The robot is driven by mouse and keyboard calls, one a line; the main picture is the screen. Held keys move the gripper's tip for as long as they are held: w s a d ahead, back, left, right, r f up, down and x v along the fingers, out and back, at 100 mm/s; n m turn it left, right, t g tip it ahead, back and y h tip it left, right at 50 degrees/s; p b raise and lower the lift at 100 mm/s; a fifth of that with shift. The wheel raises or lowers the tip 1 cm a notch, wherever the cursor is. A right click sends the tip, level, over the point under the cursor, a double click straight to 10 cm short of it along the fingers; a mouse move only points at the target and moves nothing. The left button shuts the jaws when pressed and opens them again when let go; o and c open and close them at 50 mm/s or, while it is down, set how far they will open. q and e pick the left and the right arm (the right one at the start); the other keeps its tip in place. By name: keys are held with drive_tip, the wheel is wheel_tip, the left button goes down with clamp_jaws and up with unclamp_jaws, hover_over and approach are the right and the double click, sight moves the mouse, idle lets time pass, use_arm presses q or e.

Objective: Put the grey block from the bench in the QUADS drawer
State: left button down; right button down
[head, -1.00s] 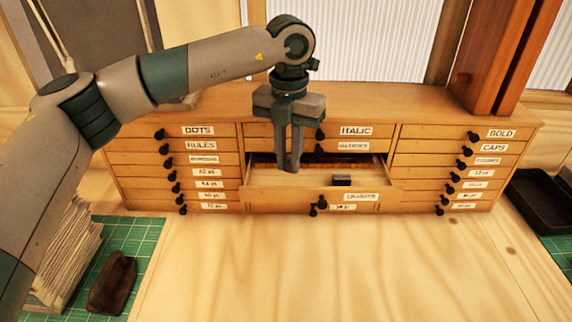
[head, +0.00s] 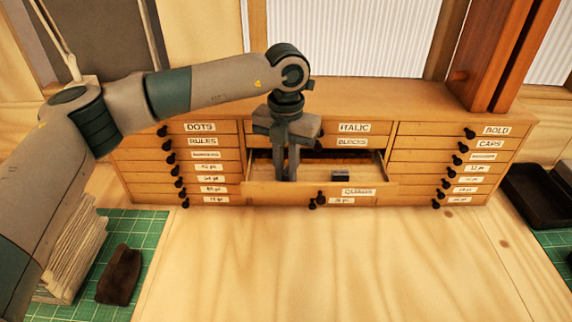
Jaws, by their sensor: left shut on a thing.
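The open drawer (head: 275,189) in the middle column of the cabinet has a label that seems to read QUADS, though it is blurred. My left gripper (head: 287,177) points down into the left part of this drawer, its fingertips behind the front panel. It is shut on the grey block, which is mostly hidden by the fingers and hard to make out. A small dark block with a pale grey top (head: 341,176) lies in the drawer to the right of the fingers, apart from them. No grey block shows on the bench (head: 330,260). My right gripper is not in view.
Shut drawers with black knobs flank the open one in the cabinet (head: 450,102). A wooden post (head: 490,60) stands at its right end. A paper stack (head: 70,245) and brown object (head: 119,275) lie at left, a dark tray (head: 540,200) at right. The bench front is clear.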

sight(286, 173)
use_arm(q)
drive_tip(key=shift+f, duration=0.15)
drive_tip(key=c, duration=1.7)
unclamp_jaws()
drive_tip(key=shift+r, duration=0.3)
wheel_tip(286, 173, up, 12)
drive_tip(key=b, duration=0.6)
drive_tip(key=shift+f, duration=0.1)
